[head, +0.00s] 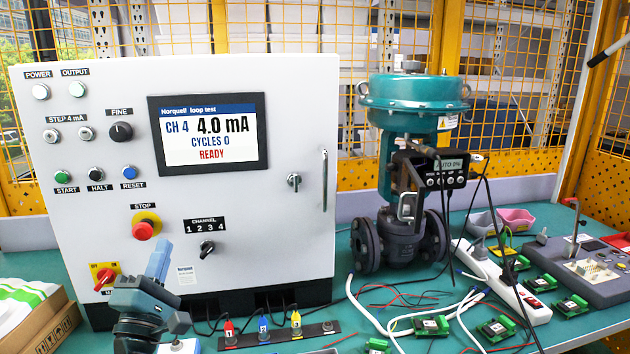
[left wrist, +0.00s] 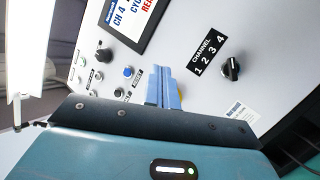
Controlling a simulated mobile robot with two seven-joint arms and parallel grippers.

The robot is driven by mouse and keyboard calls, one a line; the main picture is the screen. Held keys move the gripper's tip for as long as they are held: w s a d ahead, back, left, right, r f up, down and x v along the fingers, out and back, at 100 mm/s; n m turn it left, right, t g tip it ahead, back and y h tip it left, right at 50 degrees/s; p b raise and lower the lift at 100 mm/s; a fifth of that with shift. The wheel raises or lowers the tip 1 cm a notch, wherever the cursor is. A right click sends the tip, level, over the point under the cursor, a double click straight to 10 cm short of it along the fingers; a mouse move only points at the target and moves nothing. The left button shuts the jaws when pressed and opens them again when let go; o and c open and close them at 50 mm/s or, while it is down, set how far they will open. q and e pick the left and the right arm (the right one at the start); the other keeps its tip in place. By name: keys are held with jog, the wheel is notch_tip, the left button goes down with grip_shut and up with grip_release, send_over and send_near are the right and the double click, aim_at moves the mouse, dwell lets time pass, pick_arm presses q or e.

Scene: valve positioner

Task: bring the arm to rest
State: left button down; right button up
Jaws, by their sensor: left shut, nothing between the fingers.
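My left gripper (head: 160,258) is in front of the lower left of the white control cabinet, with its blue fingers pointing up. It looks closed, with nothing between the fingers. In the left wrist view its fingers (left wrist: 163,88) stand together before the cabinet face, left of the channel knob (left wrist: 230,69). In the head view the left arm covers part of the table front and the area beside the red-and-yellow main switch (head: 105,275). I cannot tell how far the fingertips are from the panel. My right gripper is not in view.
The cabinet (head: 270,240) carries buttons, knobs and a screen (head: 208,132) reading CH 4, 4.0 mA, READY. A teal valve (head: 410,100) stands right of it. Cables, green boards and a power strip (head: 505,285) crowd the right table. A cardboard box (head: 40,325) is at lower left.

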pick_arm(q)
jog(key=s+d+f+m+g+h+p, duration=0.1)
jog(key=s+d+f+m+g, duration=0.15)
jog(key=f+m, duration=0.3)
jog(key=s+d+f+m+g+h, duration=0.2)
jog(key=s+d+f+m, duration=0.2)
jog(key=f, duration=0.2)
jog(key=s+d+f+m+g+h+p, duration=0.1)
jog(key=s+d+f+m+g, duration=0.25)
jog(key=f, duration=0.25)
jog(key=s+d+f+m+g+p, duration=0.1)
jog(key=s+d+f+m+g, duration=0.2)
jog(key=s+f+m, duration=0.7)
jog(key=s+f+g, duration=0.1)
jog(key=s+g, duration=0.1)
jog(key=s, duration=0.2)
jog(key=shift+s+d+f+g+y+p, duration=0.15)
jog(key=shift+s+f+g+y+p, duration=0.15)
jog(key=shift+s+f+p, duration=0.1)
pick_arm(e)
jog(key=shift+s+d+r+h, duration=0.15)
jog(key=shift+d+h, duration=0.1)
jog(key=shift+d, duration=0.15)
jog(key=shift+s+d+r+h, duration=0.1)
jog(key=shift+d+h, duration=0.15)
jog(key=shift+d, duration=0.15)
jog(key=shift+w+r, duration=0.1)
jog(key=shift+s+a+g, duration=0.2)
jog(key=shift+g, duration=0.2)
